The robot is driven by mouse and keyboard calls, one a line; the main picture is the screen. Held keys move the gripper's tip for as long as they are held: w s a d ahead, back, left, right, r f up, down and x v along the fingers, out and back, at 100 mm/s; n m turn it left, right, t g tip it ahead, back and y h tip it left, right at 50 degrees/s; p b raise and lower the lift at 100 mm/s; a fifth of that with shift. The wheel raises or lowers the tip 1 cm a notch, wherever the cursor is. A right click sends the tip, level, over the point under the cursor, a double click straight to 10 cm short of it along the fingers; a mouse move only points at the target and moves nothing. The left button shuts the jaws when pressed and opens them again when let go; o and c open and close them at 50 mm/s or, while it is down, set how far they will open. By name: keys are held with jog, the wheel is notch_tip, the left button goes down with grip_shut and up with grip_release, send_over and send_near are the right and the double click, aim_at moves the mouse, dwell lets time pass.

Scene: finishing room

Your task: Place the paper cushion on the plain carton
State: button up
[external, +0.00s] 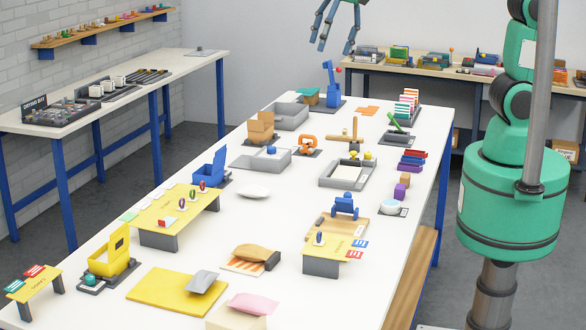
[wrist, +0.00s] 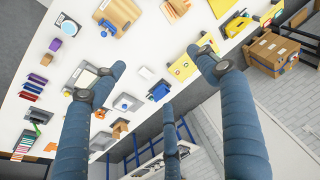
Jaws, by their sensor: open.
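My gripper (external: 334,38) hangs high over the far end of the long white table, at the top of the external view. Its dark blue fingers are spread, with nothing between them; the wrist view also shows the open gripper (wrist: 162,78). A small white pillow-shaped piece, which looks like the paper cushion (external: 254,191), lies flat mid-table, well away from my gripper. It seems to show in the wrist view as a small pale piece (wrist: 145,72). A brown carton (wrist: 272,52) stands beyond the table edge in the wrist view. I cannot tell whether it is the plain carton.
The white table (external: 285,215) is crowded with yellow stands, grey trays and coloured parts. A brown cushion (external: 257,252), a grey piece (external: 202,280) and a pink cushion (external: 253,303) lie near the front. Small bare patches surround the white piece.

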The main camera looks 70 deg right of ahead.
jog(key=s+d+t+h, duration=0.1)
jog(key=s+d+t, duration=0.1)
jog(key=s+d, duration=1.7)
jog(key=shift+s+d+f, duration=0.35)
jog(key=shift+s, duration=0.75)
jog(key=shift+f, duration=0.1)
notch_tip(320, 180, down, 15)
jog(key=b, duration=1.5)
jog(key=shift+f+b, duration=0.2)
jog(key=shift+b, duration=0.1)
